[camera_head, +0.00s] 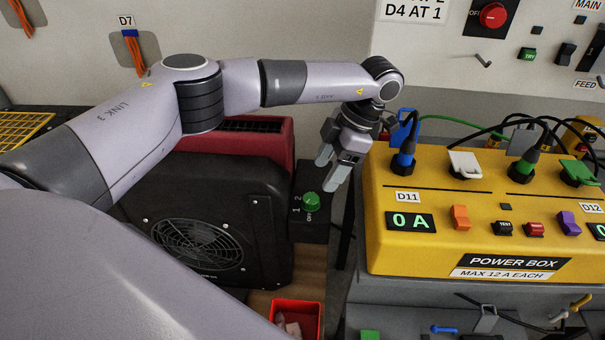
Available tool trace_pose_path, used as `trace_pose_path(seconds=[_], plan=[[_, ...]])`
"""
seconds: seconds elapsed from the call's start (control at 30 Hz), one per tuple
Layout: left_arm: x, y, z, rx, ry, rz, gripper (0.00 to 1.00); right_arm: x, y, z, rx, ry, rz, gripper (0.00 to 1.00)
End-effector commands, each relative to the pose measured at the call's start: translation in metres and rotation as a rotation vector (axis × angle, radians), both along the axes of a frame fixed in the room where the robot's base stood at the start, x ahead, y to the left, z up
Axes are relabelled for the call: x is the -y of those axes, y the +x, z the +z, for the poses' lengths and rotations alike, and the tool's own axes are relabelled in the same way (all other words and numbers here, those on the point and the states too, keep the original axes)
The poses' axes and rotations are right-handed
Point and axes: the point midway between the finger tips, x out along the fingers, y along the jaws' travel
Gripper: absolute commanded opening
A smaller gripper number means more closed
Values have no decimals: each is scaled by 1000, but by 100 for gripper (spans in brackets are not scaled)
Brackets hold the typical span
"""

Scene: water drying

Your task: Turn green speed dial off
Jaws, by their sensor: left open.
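The green speed dial (311,206) sits on a black control box (319,232) at the right side of a black blower (205,215). Small markings "1", "2" and a partly readable word stand around the dial. My left gripper (332,174) is open and empty, just above and to the right of the dial, pointing down. Its fingers appear apart from the dial, though the exact depth gap is hard to tell. My right gripper is not in view.
A yellow power box (430,258) with plugs, cables and switches stands close on the right of my gripper. A red open bin (297,313) lies below the blower. A wall panel with a red knob (493,15) is at the upper right.

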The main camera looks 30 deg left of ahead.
Motion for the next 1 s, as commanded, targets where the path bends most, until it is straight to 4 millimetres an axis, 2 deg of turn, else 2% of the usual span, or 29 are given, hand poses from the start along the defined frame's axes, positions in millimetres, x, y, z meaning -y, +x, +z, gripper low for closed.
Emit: trace_pose_path(seconds=[0.17,0.63,0.97,1.0], plan=[[4,-8,-5,-6,0,-12,65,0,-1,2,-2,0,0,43],[-14,-24,-61,-6,0,-11,65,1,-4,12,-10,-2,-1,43],[-15,-25,-67,-5,0,-11,65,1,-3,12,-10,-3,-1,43],[-15,-25,-67,-5,0,-11,59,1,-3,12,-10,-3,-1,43]])
